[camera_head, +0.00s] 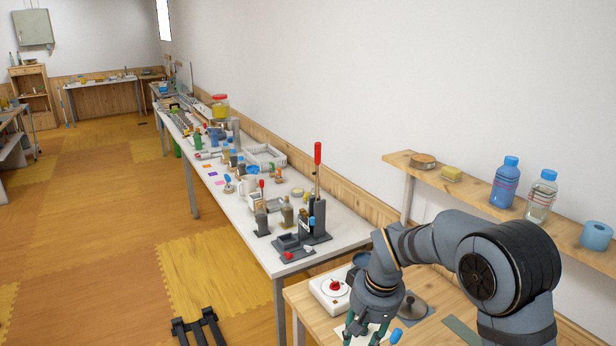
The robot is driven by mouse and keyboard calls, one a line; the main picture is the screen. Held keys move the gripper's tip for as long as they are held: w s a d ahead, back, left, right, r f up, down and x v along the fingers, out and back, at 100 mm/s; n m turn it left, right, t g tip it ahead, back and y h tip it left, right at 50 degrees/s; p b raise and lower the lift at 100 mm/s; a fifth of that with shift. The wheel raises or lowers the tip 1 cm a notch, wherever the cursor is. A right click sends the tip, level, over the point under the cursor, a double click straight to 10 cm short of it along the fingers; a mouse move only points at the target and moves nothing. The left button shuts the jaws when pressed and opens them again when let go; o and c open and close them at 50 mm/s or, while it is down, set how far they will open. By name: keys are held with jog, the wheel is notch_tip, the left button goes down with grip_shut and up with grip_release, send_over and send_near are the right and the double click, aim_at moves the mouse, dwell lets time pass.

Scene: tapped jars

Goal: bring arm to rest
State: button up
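My arm (430,240) comes in from the lower right, bends over the near wooden table (303,297), and points downward. My gripper (364,334) hangs low over this table at the bottom edge of the picture. Its greenish fingers look spread apart, with a pale sheet visible between them and nothing clearly held. The very tips are close to the picture's edge. A small blue-ended object (396,335) is just right of the fingers; I cannot tell whether it touches them.
A white box with a red knob (334,286) stands left of my gripper. A grey round-based piece (412,306) is to its right. The wall shelf (470,188) holds bottles (505,180) and a blue roll (596,236). A long white table (262,250) carries jars and tools.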

jog(key=s+a+r+n+p, duration=0.2)
jog(key=s+a+r, duration=0.1)
jog(key=s, duration=0.4)
jog(key=s+a+r+n+y+p, duration=0.1)
jog(key=s+a+r+n+p, duration=0.2)
jog(key=s+a, duration=0.3)
jog(key=shift+s+r+n+y, duration=0.3)
jog(key=shift+s+r, duration=0.25)
jog(key=shift+s, duration=0.05)
jog(key=shift+w+f+t, duration=0.1)
jog(key=shift+f+t, duration=0.1)
jog(key=shift+t, duration=0.1)
